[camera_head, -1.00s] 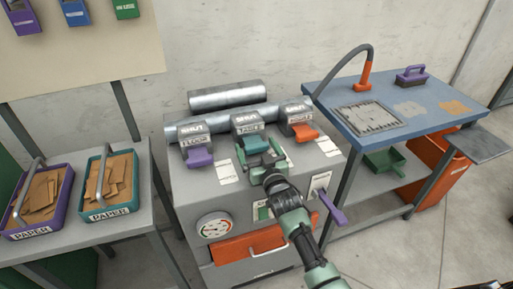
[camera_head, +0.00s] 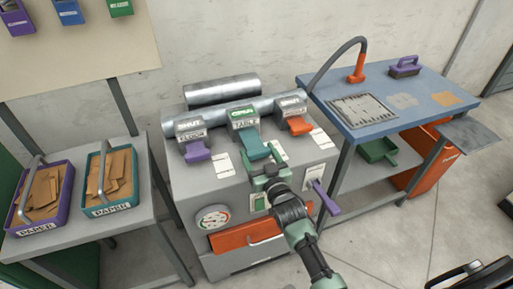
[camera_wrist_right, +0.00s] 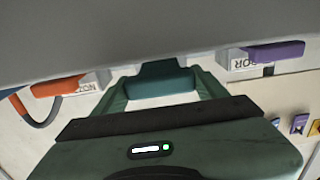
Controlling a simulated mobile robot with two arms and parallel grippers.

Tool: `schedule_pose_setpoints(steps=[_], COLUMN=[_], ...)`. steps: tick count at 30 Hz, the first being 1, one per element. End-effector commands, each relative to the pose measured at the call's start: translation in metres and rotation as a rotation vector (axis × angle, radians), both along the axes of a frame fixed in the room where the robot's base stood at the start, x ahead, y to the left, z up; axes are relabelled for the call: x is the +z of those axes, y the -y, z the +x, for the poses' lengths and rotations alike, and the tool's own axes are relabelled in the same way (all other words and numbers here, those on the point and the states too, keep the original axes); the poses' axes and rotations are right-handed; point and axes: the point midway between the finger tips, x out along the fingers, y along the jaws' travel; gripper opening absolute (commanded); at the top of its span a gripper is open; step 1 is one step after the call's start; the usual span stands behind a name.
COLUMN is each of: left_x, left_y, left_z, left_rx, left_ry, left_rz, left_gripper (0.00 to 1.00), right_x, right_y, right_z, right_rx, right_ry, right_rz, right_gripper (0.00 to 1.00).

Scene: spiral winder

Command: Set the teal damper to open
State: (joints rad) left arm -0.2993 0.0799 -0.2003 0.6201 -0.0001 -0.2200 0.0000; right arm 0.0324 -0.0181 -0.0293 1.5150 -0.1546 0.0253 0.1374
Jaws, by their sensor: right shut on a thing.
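The teal damper (camera_head: 251,144) is the middle of three levers on top of the grey machine, under a plate that reads TABLE. The flag above that plate is now green; its small lettering looks like OPEN. My right gripper (camera_head: 268,164) is at the front end of the teal lever. In the right wrist view the teal handle (camera_wrist_right: 160,84) lies between the two fingers, and the gripper is shut on it. My left gripper is not in view.
A purple damper (camera_head: 197,152), labelled FLOOR, and an orange damper (camera_head: 299,125) flank the teal one. A purple lever (camera_head: 325,199) sticks out at the machine's right front. An orange drawer (camera_head: 247,233) is below. A blue-topped bench (camera_head: 425,92) stands to the right.

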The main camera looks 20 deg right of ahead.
Motion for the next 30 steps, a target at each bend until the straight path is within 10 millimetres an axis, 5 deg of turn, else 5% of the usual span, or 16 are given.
schedule_pose_setpoints(steps=[2, 3, 5, 17, 30], left_x=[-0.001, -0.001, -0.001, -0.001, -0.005], left_y=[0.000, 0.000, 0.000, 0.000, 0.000], left_z=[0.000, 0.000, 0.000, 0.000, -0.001], left_rx=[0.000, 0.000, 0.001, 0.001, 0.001], left_ry=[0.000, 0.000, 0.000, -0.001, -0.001], left_rz=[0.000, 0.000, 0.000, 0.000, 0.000], left_gripper=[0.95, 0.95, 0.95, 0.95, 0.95], right_x=[-0.003, -0.003, -0.004, -0.003, -0.003], right_y=[-0.001, -0.001, -0.001, 0.000, 0.002], right_z=[-0.002, -0.002, -0.002, -0.006, -0.073], right_rx=[0.001, 0.001, 0.001, 0.000, 0.000], right_ry=[-0.004, -0.005, -0.005, -0.004, -0.004], right_rz=[0.000, 0.000, 0.000, 0.000, 0.000], right_gripper=[0.00, 0.75, 0.92, 0.95, 0.95])
